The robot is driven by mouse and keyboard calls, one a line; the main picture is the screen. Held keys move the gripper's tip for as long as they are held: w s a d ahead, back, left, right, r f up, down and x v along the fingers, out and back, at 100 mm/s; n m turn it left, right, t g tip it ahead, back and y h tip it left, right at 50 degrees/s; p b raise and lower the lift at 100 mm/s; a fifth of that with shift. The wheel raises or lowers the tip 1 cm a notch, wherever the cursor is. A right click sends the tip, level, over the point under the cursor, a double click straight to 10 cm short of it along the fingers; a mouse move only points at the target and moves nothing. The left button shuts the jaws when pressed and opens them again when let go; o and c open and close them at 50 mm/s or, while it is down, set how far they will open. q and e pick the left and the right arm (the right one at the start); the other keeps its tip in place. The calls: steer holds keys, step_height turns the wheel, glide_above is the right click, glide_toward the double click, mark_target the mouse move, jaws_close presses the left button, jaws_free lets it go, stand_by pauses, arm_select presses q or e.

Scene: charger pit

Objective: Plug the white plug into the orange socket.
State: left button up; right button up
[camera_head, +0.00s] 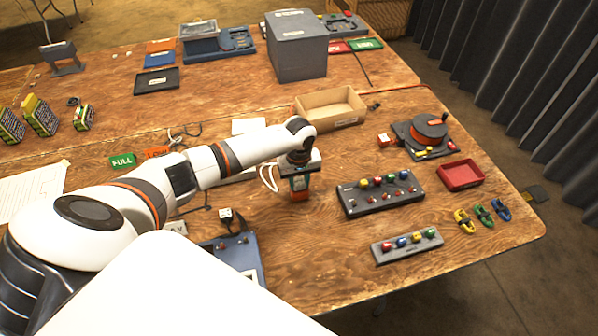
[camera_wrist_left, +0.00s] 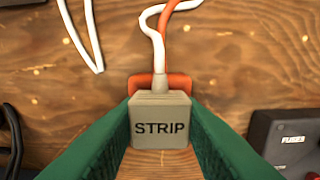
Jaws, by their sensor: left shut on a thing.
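My left gripper (camera_head: 300,186) points down over the middle of the table. In the left wrist view its green fingers are shut on the pale grey-white plug (camera_wrist_left: 160,108), which is labelled STRIP. A white cord (camera_wrist_left: 156,50) leads away from the plug. The orange socket (camera_wrist_left: 182,81) shows right behind and below the plug, with an orange cord (camera_wrist_left: 166,28) beyond it. In the head view the orange socket (camera_head: 299,197) shows just under the fingertips. The plug's underside is hidden, so I cannot tell whether it is in the socket. My right gripper is out of view.
A fuse panel (camera_head: 380,194) with coloured knobs stands right of the gripper, and a smaller strip (camera_head: 407,246) in front of it. A cardboard tray (camera_head: 331,108) lies behind. A blue-grey unit (camera_head: 231,254) sits at the front left. Bare wood lies in front of the gripper.

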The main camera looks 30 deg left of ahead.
arm_select(q)
steer(key=shift+p, duration=0.45)
stand_by(0.3)
steer(key=shift+f, duration=0.1)
stand_by(0.7)
steer(key=o, duration=1.4)
step_height(320, 180, up, 8)
steer(key=p, duration=0.9)
steer(key=shift+f, duration=0.2)
